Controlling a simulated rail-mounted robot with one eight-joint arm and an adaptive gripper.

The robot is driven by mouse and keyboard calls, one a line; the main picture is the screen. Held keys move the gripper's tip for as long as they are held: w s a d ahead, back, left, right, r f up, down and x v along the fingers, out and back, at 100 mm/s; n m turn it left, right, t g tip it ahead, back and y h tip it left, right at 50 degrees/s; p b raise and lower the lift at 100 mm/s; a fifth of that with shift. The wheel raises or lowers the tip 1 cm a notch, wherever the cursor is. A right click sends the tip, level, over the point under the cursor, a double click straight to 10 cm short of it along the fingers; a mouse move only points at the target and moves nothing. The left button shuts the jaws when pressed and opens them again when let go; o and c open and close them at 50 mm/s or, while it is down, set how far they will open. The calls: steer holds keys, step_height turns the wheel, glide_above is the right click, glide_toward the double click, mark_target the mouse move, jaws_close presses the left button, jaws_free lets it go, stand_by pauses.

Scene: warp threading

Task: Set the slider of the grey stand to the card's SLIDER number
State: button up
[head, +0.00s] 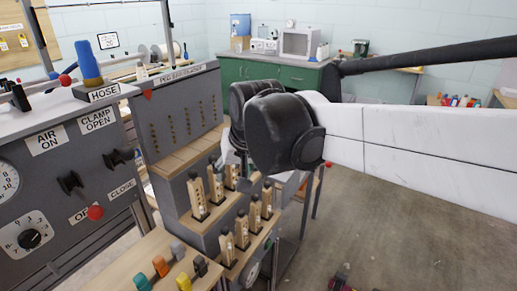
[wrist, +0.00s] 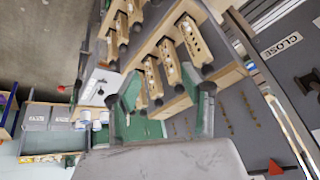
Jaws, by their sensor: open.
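A tall grey stand (head: 180,82) carries a board with rows of small pegs and a red triangular pointer. Stepped ledges below hold several upright wooden pieces (head: 195,195), which also show in the wrist view (wrist: 192,42). I cannot pick out its slider or a scale, and no card with a readable SLIDER number shows. My gripper is open in the wrist view (wrist: 163,106), its two green fingers apart with nothing held between them. It hangs over the stepped ledges, close to the wooden pieces. In the head view my black wrist hides the fingertips and part of the ledges.
A grey control panel (head: 70,160) with dials, levers and a red knob (head: 95,212) stands at left. Coloured blocks (head: 160,266) sit on a wooden shelf in front. A green cabinet (head: 270,75) stands at the back. Floor at right (head: 400,210) is mostly clear.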

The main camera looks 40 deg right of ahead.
steer(key=w+d+f+m+g+p, duration=0.15)
steer(key=w+d+m, duration=0.25)
steer(key=w+d, duration=0.7)
steer(key=w+d+m+g+p, duration=0.1)
steer(key=w+d+m+p, duration=0.35)
steer(key=d, duration=0.95)
steer(key=w+d+f+m+y, duration=0.1)
steer(key=w+d+f, duration=0.15)
steer(key=d, duration=0.25)
steer(key=w+d+f+m, duration=0.1)
steer(key=d+f+m, duration=0.1)
steer(key=d+f, duration=0.3)
steer(key=shift+g, duration=0.45)
steer(key=f, duration=0.4)
steer(key=w+f, duration=0.1)
steer(key=f, duration=0.2)
steer(key=w+f+b, duration=0.1)
steer(key=f, duration=0.3)
steer(key=shift+w+f, duration=0.1)
steer(key=shift+f, duration=0.2)
jaws_close()
